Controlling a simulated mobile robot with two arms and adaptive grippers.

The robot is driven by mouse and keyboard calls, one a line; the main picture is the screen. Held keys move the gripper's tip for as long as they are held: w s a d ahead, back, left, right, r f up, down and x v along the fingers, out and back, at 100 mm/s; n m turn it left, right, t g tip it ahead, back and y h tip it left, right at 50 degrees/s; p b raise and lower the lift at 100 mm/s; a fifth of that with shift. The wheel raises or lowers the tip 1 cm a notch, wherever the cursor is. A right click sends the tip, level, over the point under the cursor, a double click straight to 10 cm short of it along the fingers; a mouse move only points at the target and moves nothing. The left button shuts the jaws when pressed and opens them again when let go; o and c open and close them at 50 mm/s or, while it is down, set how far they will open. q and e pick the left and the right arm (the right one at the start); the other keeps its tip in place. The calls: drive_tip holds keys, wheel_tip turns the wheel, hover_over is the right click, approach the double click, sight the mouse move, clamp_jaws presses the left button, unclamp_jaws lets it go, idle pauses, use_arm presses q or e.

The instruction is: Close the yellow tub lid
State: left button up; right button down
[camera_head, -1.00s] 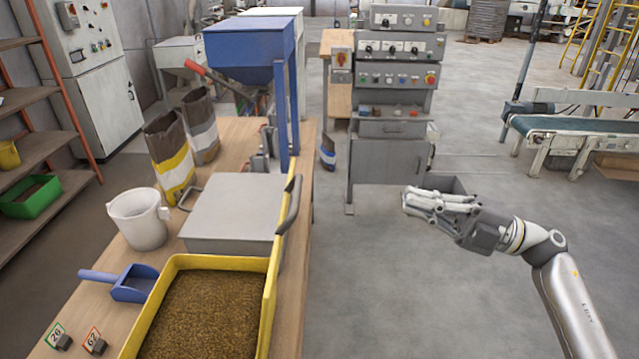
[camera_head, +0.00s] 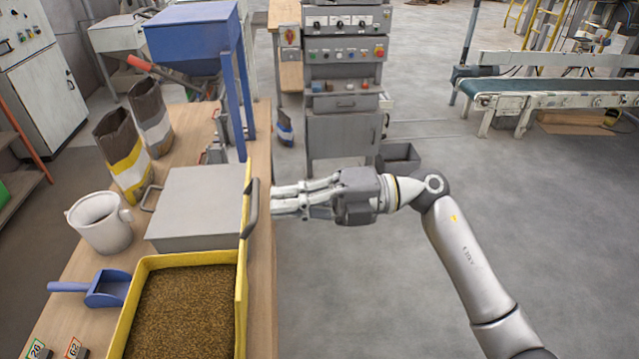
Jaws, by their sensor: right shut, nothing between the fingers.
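The yellow tub (camera_head: 128,312) stands on the wooden table at lower left, its top open and brown pellets (camera_head: 182,310) filling it. Its yellow lid (camera_head: 242,288) stands up along the tub's right side, seen nearly edge-on. A dark grey handle (camera_head: 250,208) is on the lid's outer right face. My right gripper (camera_head: 276,202) is shut and empty just right of the handle, fingers pointing left at it. A small gap shows between the fingertips and the handle. My left gripper is not in view.
A grey box (camera_head: 195,205) sits behind the tub. A white jug (camera_head: 100,222) and a blue scoop (camera_head: 106,290) stand to the left. Two bags (camera_head: 126,160) and a blue hopper (camera_head: 195,45) are farther back. The floor right of the table is clear.

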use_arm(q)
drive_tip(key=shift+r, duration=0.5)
use_arm(e)
drive_tip(key=shift+s+a, duration=0.15)
drive_tip(key=shift+a, duration=0.7)
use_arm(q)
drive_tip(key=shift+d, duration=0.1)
